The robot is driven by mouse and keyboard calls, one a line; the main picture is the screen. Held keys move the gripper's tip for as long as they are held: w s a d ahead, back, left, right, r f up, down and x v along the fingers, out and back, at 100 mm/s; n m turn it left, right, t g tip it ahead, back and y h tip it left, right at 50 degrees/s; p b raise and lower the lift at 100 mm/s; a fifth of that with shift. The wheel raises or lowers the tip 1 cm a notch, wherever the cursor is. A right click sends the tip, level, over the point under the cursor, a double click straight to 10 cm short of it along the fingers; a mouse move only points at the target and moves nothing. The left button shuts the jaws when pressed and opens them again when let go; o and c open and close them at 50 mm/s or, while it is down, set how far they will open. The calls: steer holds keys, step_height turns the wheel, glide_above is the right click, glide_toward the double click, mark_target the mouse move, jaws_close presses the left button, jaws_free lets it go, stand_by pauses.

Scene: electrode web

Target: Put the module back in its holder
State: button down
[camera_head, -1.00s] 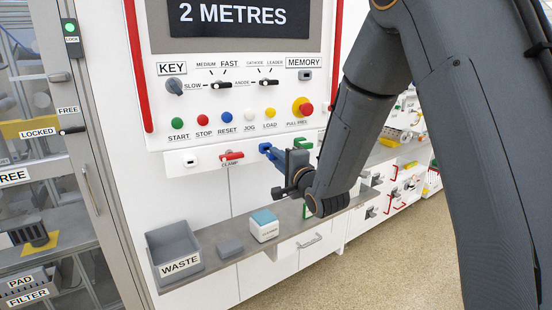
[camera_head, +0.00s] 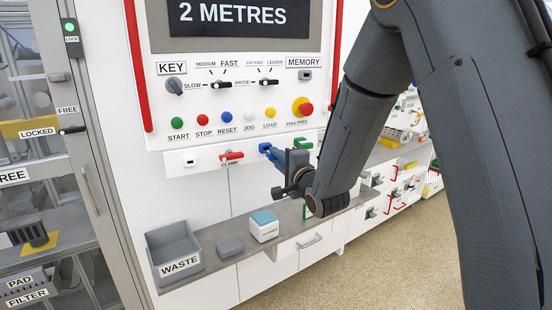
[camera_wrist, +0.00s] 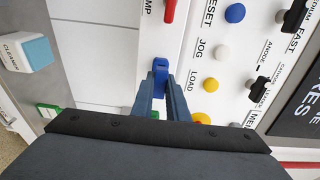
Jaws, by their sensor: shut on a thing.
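My gripper (camera_wrist: 160,82) is shut on a small blue piece (camera_wrist: 160,65), which looks like the module. The piece also shows in the head view (camera_head: 265,147), in front of the white strip below the button panel, right of the red CLAMP handle (camera_head: 231,156). The fingers hide part of it, and I cannot tell whether it touches the strip. A green bracket (camera_head: 302,144) is just right of my gripper in the head view. I cannot tell which part is the holder. A labelled MEMORY slot (camera_head: 306,75) is higher on the panel.
Coloured buttons, including the blue RESET (camera_head: 227,117), and a red-yellow knob (camera_head: 302,107) sit above my gripper. Below, a grey shelf (camera_head: 222,232) carries a WASTE bin (camera_head: 175,255), a grey block (camera_head: 230,246) and a blue-topped CLEANER box (camera_head: 264,226). The glazed cabinet is at left.

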steer(key=shift+b+x, duration=0.45)
steer(key=shift+x, duration=1.05)
steer(key=c, duration=1.6)
jaws_free()
steer(key=shift+c, duration=0.2)
steer(key=b+v, duration=0.2)
steer(key=v, duration=0.6)
steer(key=shift+b, duration=0.3)
